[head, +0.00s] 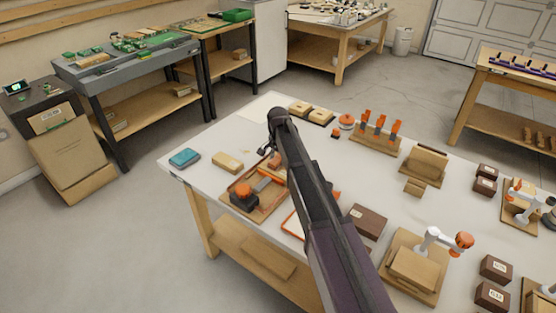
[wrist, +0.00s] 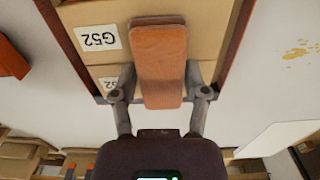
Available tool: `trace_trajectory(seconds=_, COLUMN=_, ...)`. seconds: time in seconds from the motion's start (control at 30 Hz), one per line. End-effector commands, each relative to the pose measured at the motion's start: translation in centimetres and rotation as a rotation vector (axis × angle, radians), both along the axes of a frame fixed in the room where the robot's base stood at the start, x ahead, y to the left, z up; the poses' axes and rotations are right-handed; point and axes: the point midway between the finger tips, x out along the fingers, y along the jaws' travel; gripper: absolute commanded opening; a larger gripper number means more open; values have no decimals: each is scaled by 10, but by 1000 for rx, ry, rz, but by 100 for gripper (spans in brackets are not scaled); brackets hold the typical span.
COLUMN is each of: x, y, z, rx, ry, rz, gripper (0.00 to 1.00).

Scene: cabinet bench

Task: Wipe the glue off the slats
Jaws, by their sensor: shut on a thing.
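My gripper (wrist: 161,84) is shut on an orange-brown block (wrist: 159,62) with rounded corners, whose long side points away from the wrist. In the head view my gripper (head: 268,148) and the block (head: 275,161) are partly hidden by my arm. In the wrist view the block is over pale wooden slats (wrist: 205,38) in a dark red-brown frame, with G52 labels; I cannot tell whether it touches them. In the head view the framed board (head: 266,207) has an orange clamp (head: 243,195). I cannot make out glue on the slats.
A blue block (head: 184,158) and a tan block (head: 227,162) lie left on the white table (head: 205,143). Yellowish spots (wrist: 300,50) mark the tabletop. Dark boxes (head: 368,221), a rack of orange-handled tools (head: 377,137) and wooden fixtures (head: 413,268) stand to the right.

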Motion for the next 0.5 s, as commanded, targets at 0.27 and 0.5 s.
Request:
trace_trajectory(seconds=0.27, x=-5, y=-7, z=-1, rx=0, ry=0, rz=0, gripper=20)
trace_trajectory(seconds=0.5, x=-10, y=-15, z=-1, rx=0, ry=0, rz=0, gripper=21)
